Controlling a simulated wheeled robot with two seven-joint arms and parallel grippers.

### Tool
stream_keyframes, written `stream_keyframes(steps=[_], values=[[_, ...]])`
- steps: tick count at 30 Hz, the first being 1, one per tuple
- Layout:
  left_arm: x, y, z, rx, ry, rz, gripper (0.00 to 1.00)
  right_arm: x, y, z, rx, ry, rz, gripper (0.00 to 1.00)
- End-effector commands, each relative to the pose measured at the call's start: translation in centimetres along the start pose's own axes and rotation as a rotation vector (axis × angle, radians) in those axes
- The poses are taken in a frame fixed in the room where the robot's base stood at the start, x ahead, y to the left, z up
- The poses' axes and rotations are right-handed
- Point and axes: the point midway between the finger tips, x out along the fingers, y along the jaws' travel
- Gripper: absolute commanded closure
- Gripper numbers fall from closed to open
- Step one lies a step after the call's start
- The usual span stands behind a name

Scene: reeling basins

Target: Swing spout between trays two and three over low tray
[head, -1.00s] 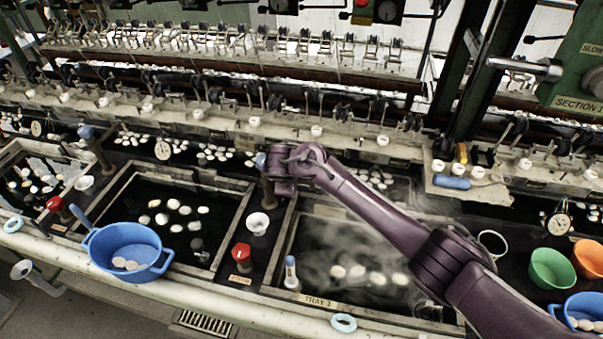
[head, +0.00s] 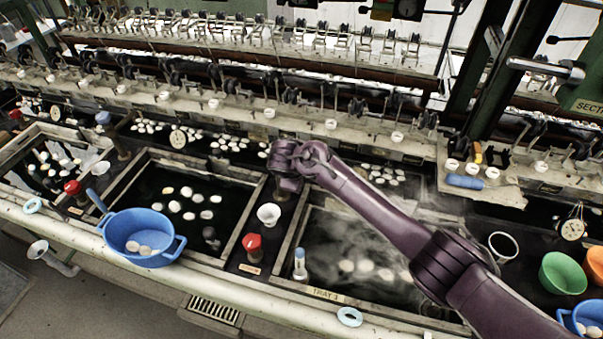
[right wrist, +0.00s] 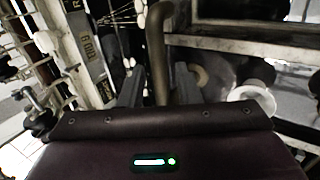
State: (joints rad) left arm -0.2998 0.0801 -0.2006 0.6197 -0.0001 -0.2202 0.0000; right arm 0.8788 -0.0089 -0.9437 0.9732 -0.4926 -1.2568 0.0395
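The spout between trays two and three is a brown upright pipe (right wrist: 157,62) in the right wrist view. In the head view it is mostly hidden behind my right gripper (head: 283,176). The fingers of that gripper (right wrist: 158,88) stand on either side of the pipe, with gaps visible, so it looks open. Tray two (head: 243,222), left of the spout, holds dark water and pale cocoons. Tray three (head: 294,240), right of it, is labelled, steams and holds a few cocoons. I cannot tell which tray has the lower water. My left gripper is not in view.
A white funnel (head: 268,215) and a red-topped knob (head: 252,246) stand between the trays. A blue-topped post (head: 104,118) stands farther left. A blue basin (head: 142,238) sits at tray two's front corner. Green (head: 562,273) and orange bowls are at right. Reeling machinery lines the back.

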Motion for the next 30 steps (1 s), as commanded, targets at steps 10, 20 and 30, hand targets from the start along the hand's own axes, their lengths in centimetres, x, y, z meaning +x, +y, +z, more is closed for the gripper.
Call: stream_keyframes(steps=[10,20,30], values=[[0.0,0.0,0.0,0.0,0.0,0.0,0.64,-0.1,0.0,0.0,-0.002,0.001,0.0,0.62],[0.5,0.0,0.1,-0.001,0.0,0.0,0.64,-4.2,-0.2,-0.2,-0.002,0.006,-0.002,0.62],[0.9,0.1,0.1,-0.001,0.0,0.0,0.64,-7.8,-0.1,-0.1,-0.002,0.001,-0.001,0.62]])
